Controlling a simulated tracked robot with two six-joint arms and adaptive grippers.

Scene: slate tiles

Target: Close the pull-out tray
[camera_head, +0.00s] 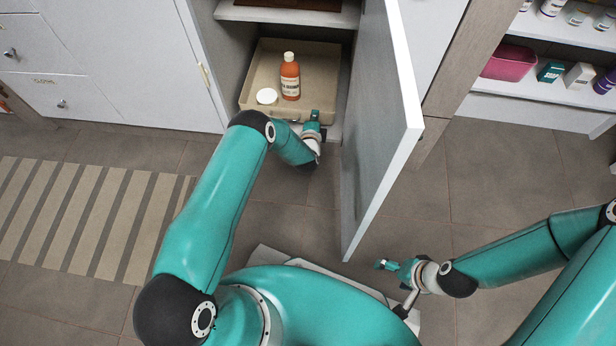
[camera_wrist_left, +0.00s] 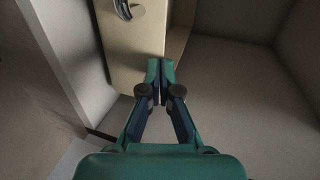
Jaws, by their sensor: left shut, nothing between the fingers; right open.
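The beige pull-out tray (camera_head: 262,72) is in the bottom of an open cabinet. An orange bottle with a white cap (camera_head: 290,78) and a round white item (camera_head: 267,96) are in it. In the left wrist view the tray's front (camera_wrist_left: 130,45) shows, with a dark metal handle (camera_wrist_left: 123,9). My left gripper (camera_head: 315,115) is shut and empty, at the right part of the tray's front. In the left wrist view its fingertips (camera_wrist_left: 160,64) overlap the front's edge; I cannot tell whether they touch. My right gripper (camera_head: 386,264) is open and empty, low above the floor.
The open white cabinet door (camera_head: 385,130) stands between my two grippers, right of the tray. A shelf (camera_head: 285,14) is above the tray. At the right, white shelves (camera_head: 545,90) hold a pink bin (camera_head: 508,62) and small containers. A striped rug (camera_head: 85,215) lies at the left.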

